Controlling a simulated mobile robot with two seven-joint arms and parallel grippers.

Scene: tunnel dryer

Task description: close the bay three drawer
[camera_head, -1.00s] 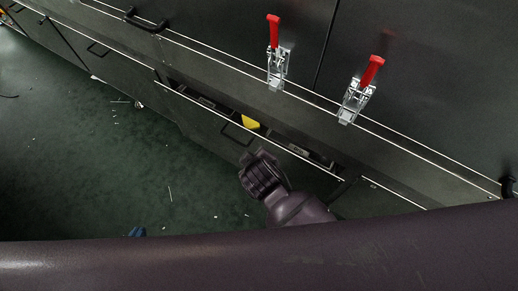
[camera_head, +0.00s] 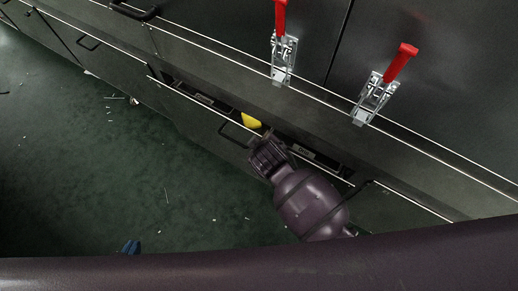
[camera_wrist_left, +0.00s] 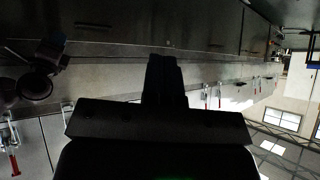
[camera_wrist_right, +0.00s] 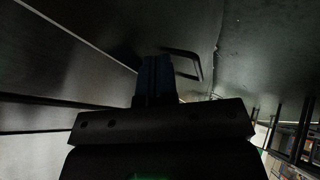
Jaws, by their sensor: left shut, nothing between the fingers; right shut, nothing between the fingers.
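The drawer (camera_head: 196,118) stands partly open below the counter edge, with a gap along its top. A yellow item (camera_head: 250,121) and dark items show inside. Its black handle (camera_head: 234,134) is on the front face. A purple link of my arm overlaps the drawer's right part in the head view; contact cannot be told. My left gripper (camera_head: 131,247) shows only as a blue tip over the floor, apart from the drawer; its shut fingers show in the left wrist view (camera_wrist_left: 164,80). My right gripper (camera_wrist_right: 155,80) is shut and empty, beside a dark handle (camera_wrist_right: 187,66) in its wrist view.
Two red-handled clamps (camera_head: 283,45) (camera_head: 385,85) are on the dark panel above the drawer. Another handle (camera_head: 133,11) is at the upper left. The green floor (camera_head: 90,180) left of the drawer is mostly clear, with small scraps.

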